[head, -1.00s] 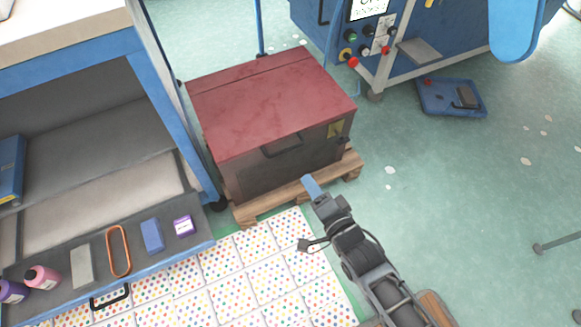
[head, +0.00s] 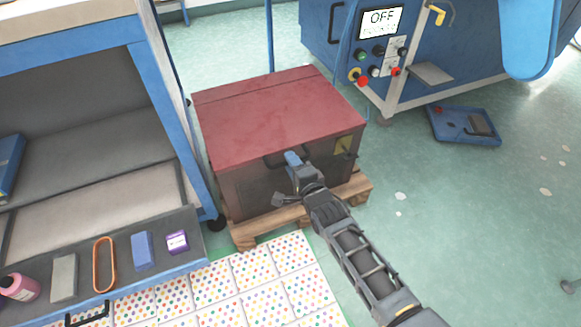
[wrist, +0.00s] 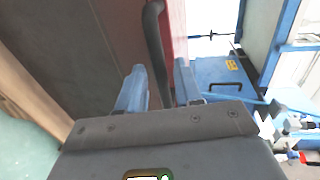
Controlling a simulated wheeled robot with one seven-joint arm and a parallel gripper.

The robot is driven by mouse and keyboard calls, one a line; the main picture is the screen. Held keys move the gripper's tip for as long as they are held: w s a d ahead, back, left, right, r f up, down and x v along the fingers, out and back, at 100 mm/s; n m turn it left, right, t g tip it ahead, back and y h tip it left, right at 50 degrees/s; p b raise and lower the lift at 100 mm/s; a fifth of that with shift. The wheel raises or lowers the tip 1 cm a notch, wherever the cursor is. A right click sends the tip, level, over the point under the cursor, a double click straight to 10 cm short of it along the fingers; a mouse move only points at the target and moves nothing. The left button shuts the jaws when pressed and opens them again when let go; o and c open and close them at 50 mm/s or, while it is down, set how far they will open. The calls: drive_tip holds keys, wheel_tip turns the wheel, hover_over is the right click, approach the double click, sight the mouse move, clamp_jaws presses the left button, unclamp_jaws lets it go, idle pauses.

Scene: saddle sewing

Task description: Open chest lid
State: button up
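The chest (head: 262,187) has a dark body and a red lid (head: 275,115), which lies closed. It stands on a wooden pallet (head: 262,232). My gripper (head: 292,158) is at the front of the chest, by the dark handle just under the lid's front edge. In the wrist view the handle (wrist: 154,45) runs down between the two blue fingers of my gripper (wrist: 160,85), with a gap to each side of it. The fingers are apart. In the head view my gripper covers part of the handle.
A workbench (head: 160,75) with a drawer of small items stands close at the left. A blue machine (head: 400,45) with an OFF display is behind at the right. A blue tray (head: 462,125) lies on the floor there. The floor at the right is mostly clear.

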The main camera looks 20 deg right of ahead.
drive_tip(key=shift+w+f, duration=0.15)
drive_tip(key=shift+w, duration=0.55)
clamp_jaws()
